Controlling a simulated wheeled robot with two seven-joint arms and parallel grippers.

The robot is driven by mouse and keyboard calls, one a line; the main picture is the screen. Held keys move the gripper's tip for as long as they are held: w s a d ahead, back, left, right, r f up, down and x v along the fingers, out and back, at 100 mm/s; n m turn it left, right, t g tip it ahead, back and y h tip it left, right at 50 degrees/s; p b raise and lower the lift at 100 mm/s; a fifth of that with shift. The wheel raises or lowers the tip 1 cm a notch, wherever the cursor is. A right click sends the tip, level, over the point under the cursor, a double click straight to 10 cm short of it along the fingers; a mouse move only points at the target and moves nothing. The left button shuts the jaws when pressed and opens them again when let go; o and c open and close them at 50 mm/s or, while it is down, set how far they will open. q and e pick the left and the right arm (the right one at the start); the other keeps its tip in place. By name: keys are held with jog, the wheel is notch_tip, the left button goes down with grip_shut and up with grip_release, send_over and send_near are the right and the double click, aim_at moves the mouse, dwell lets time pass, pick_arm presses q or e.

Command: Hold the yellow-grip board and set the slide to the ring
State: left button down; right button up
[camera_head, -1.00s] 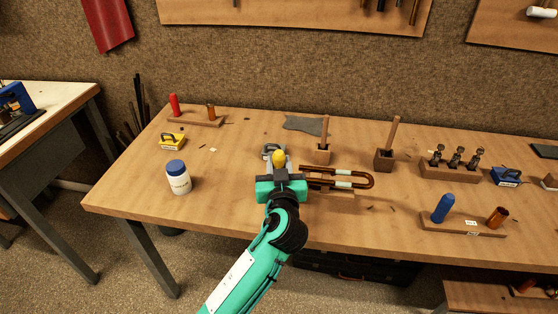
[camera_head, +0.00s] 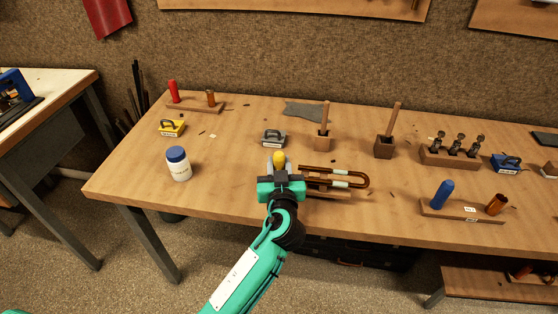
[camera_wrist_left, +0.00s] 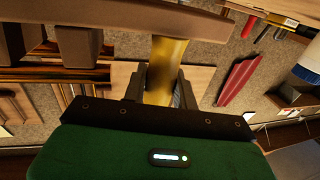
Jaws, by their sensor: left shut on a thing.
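My left gripper (camera_head: 280,178) is shut on the yellow grip (camera_head: 279,159), near the front edge of the bench. In the left wrist view the yellow grip (camera_wrist_left: 165,65) stands between the two fingers. The brown wooden board (camera_head: 328,194) extends right from the gripper; its left part is hidden by the gripper. The slide, a copper-brown U-shaped tube (camera_head: 360,174), lies along the board with its bend to the right. A pale band (camera_head: 340,184) shows on its near leg. I cannot tell which mark is the ring. My right gripper is not in view.
A grey-handled block (camera_head: 273,138) sits just behind the gripper. A white bottle with a blue cap (camera_head: 179,165) and a yellow block (camera_head: 171,128) stand left. Two wooden holders (camera_head: 384,148) with sticks stand behind the slide. A board with blue and copper pegs (camera_head: 462,210) lies right.

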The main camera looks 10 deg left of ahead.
pick_arm(q)
jog(key=shift+f, duration=1.35)
jog(key=shift+f, duration=0.1)
jog(key=c, duration=1.2)
grip_release()
jog(key=c, duration=0.9)
jog(key=shift+o, duration=0.2)
